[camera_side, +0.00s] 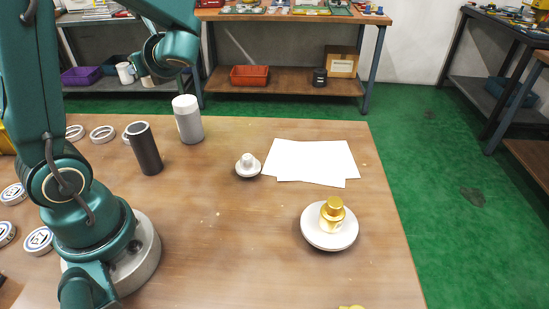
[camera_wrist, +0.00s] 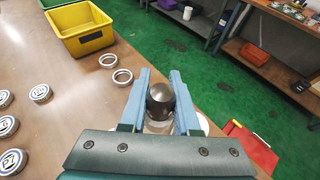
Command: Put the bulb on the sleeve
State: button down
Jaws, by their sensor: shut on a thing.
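My gripper (camera_wrist: 162,76) shows in the wrist view with its two blue fingers on either side of a dark, round-topped thing, which looks like the bulb (camera_wrist: 160,96). A paler part shows below its dark top. My gripper is shut on it. In the side view my wrist is at the upper left, and the fingertips and held thing cannot be made out clearly. A dark upright cylinder, which looks like the sleeve (camera_side: 145,150), stands on the table in the side view, apart from the other things. I cannot pick it out in the wrist view.
A grey white-topped cylinder (camera_side: 188,122) stands just right of the dark one. A small white knobbed piece (camera_side: 248,168), white sheets (camera_side: 312,160) and a white disc (camera_side: 318,240) bearing a gold-topped piece (camera_side: 333,212) lie further right. Rings (camera_side: 102,134) and a yellow bin (camera_wrist: 85,44) also show.

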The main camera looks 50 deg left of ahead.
jog(key=s+d+r+n+g+h, duration=0.1)
jog(key=s+r+n+g, duration=0.15)
jog(key=s, duration=0.65)
jog(key=s+d+r+n+g+h, duration=0.1)
jog(key=s+r+n+g, duration=0.2)
jog(key=s, duration=0.7)
jog(key=w+f+g, duration=0.1)
jog(key=w+f, duration=1)
jog(key=f, duration=0.1)
jog(key=shift+w+d, duration=0.15)
jog(key=shift+w, duration=0.25)
jog(key=shift+f, duration=0.1)
jog(key=c, duration=0.6)
grip_release()
jog(key=shift+c, duration=0.2)
